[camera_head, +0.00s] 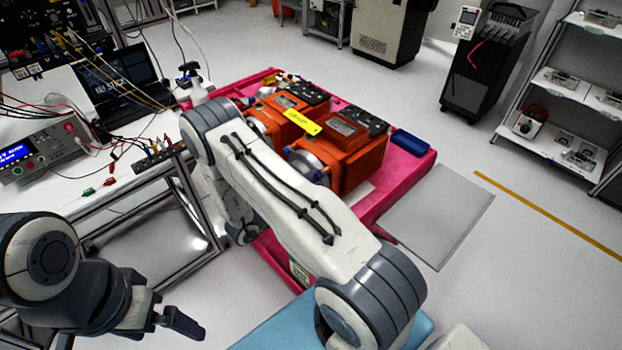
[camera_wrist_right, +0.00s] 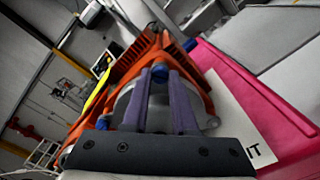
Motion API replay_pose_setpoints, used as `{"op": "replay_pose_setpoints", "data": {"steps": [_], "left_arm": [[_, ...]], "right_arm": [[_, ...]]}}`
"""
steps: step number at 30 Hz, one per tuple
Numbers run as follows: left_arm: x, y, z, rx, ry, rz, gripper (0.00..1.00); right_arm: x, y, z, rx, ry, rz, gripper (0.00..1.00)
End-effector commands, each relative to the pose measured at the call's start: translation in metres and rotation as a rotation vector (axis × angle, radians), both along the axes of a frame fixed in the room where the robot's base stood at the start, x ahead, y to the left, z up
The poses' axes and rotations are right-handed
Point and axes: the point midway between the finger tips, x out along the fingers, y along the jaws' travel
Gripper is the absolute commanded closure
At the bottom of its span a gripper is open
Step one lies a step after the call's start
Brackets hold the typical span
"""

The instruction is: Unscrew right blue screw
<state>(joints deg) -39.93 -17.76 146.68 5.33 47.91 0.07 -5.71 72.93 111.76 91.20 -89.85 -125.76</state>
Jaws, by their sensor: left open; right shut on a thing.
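Two orange servo units with round grey front flanges stand side by side; the nearer one (camera_head: 345,150) is on the right and the farther one (camera_head: 270,115) is partly behind my right arm. In the right wrist view, an orange unit (camera_wrist_right: 198,78) fills the middle, and a blue screw (camera_wrist_right: 160,71) sits at the top of its flange. My right gripper (camera_wrist_right: 160,80) is shut on that blue screw. In the head view, my right gripper is hidden behind its arm. My left gripper (camera_head: 182,322) is open and empty at the lower left, away from the units.
The units stand on a pink-red cart (camera_head: 408,172) with a blue box (camera_head: 409,142) at its right edge. A yellow label (camera_head: 302,122) lies on top between them. A bench with a laptop (camera_head: 120,85) and wiring is at left.

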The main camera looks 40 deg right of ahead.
Motion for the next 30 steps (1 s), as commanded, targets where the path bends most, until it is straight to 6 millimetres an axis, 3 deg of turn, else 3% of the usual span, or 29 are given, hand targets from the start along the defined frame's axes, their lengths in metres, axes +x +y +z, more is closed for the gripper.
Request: {"op": "replay_pose_setpoints", "data": {"steps": [15,30], "left_arm": [[0.0000,0.0000,0.0074,0.000,0.000,-0.001,0.00],[0.0000,0.0000,0.0086,0.000,0.000,-0.002,0.00]], "right_arm": [[-0.0010,-0.0017,0.0013,-0.033,0.393,-0.005,1.00],[-0.0007,-0.0017,0.0014,-0.043,0.501,-0.005,1.00]]}}
